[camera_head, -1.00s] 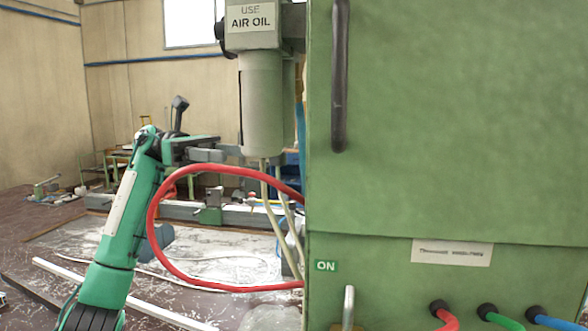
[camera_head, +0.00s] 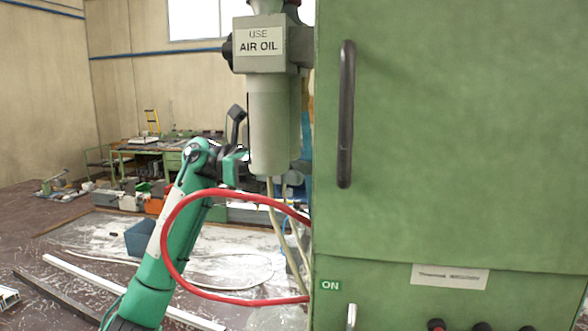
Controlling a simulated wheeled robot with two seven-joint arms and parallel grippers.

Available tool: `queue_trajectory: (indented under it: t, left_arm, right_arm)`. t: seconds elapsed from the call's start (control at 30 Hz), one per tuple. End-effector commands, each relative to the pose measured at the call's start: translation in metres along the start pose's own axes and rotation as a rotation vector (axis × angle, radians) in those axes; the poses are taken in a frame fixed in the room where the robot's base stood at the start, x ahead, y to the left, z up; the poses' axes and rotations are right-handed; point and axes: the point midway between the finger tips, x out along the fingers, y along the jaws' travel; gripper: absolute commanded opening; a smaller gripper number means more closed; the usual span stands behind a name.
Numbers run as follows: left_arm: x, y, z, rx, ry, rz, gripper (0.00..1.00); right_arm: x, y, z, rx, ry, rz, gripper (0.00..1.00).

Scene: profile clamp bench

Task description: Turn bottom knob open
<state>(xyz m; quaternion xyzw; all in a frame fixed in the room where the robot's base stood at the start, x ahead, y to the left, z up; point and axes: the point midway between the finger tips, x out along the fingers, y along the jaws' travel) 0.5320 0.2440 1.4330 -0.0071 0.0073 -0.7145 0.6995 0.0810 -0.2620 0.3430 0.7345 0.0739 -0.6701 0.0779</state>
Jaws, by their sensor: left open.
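A grey unit labelled USE AIR OIL (camera_head: 258,48) is fixed at the left side of the green cabinet (camera_head: 440,130). Its pale cylinder (camera_head: 270,125) hangs below the label, with thin tubes at its lower end. A dark knob (camera_head: 227,48) sticks out left of the label. I cannot make out clearly which part is the bottom knob; the cylinder's underside is small and cluttered. My left gripper (camera_head: 237,168) is at the left edge of the cylinder's lower end, open; its fingertips are largely hidden by the cylinder. I cannot tell whether it touches. My right gripper is not in view.
A red hose (camera_head: 170,235) loops around in front of my left arm to the cabinet. A black handle (camera_head: 346,115) runs down the cabinet door. An ON label (camera_head: 329,285) and a metal lever (camera_head: 351,317) are lower. A workbench (camera_head: 150,150) stands far back.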

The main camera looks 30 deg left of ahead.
Motion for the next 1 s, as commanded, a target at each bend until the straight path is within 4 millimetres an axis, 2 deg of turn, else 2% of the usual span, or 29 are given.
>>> queue_trajectory:
  t: [0.13,0.3,0.37,0.7,0.97,1.0]
  left_arm:
    - [-0.0002,0.0001,-0.0002,0.0,0.0,0.0,0.45]
    - [-0.0003,0.0001,-0.0002,-0.001,0.0,0.0,0.12]
    - [-0.0004,0.0001,-0.0002,-0.001,0.0,0.0,0.02]
    - [-0.0007,-0.0016,-0.0004,-0.002,0.002,-0.13,0.02]
    - [-0.0008,-0.0022,-0.0002,-0.001,0.003,-0.14,0.02]
    - [-0.0008,-0.0022,-0.0002,-0.001,0.003,-0.14,0.27]
  right_arm:
    - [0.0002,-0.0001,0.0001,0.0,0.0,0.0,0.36]
    - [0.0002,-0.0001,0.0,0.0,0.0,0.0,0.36]
    - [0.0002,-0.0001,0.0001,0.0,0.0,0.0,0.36]
    - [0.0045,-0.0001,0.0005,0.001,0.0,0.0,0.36]
    - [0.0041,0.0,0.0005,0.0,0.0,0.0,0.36]
    - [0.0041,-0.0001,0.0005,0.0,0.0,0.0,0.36]
